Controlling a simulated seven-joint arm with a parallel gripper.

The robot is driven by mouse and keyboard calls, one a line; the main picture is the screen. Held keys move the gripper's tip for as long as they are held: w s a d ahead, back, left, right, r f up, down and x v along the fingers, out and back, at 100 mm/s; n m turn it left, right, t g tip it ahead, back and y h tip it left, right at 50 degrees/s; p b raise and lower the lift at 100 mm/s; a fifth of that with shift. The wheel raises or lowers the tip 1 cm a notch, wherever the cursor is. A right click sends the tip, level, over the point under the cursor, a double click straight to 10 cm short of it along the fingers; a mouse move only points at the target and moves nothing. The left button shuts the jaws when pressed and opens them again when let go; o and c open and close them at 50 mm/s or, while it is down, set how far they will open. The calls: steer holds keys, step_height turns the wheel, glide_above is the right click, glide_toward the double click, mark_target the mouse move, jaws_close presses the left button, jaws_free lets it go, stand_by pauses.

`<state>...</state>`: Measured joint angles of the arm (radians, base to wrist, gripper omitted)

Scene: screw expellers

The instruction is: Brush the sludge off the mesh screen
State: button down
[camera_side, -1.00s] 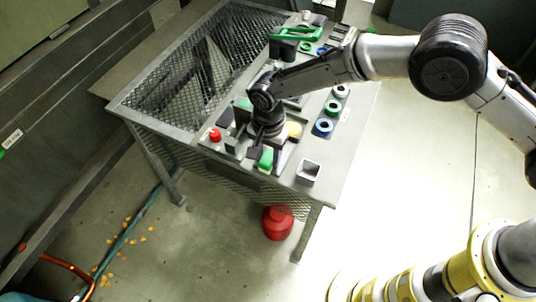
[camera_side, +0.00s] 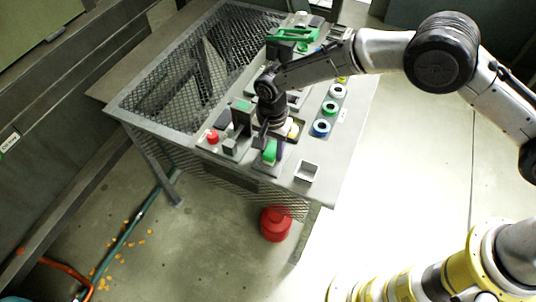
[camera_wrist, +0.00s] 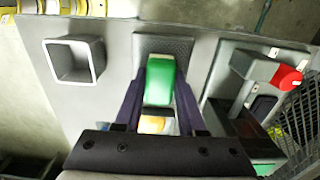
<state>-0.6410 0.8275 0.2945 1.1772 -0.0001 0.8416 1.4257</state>
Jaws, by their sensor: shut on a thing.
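The mesh screen (camera_side: 205,72) is a grey-framed grating on the left part of the metal table. Darker patches show at and through the mesh, but I cannot tell which are sludge. A green-topped block (camera_side: 270,152), possibly the brush handle, stands near the table's front edge, right of the mesh. In the wrist view the same green block (camera_wrist: 160,80) sits between the two dark fingers of my gripper (camera_wrist: 158,98), over a dark square pad. My gripper is shut on it. Its lower end and any bristles are hidden.
A red knob (camera_side: 212,137) on a grey fixture stands just left of my gripper. An open square cup (camera_side: 306,172) is to the right, with blue and green rings (camera_side: 321,128) behind it. A green-handled tool (camera_side: 293,35) lies at the back. A red container (camera_side: 276,223) is on the floor.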

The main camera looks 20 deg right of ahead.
mark_target(267, 168)
steer(key=shift+w+d+f, duration=0.1)
steer(key=shift+w+d, duration=1.45)
steer(key=shift+d, duration=0.05)
steer(key=shift+s+a, duration=1.6)
steer(key=shift+a, duration=0.05)
steer(key=shift+s+a+f, duration=0.15)
steer(key=shift+s+a, duration=0.95)
steer(key=shift+s, duration=0.15)
steer(key=shift+w+r, duration=0.1)
steer(key=shift+r, duration=3)
steer(key=shift+r, duration=0.1)
step_height(267, 168, up, 3)
steer(key=shift+f, duration=0.1)
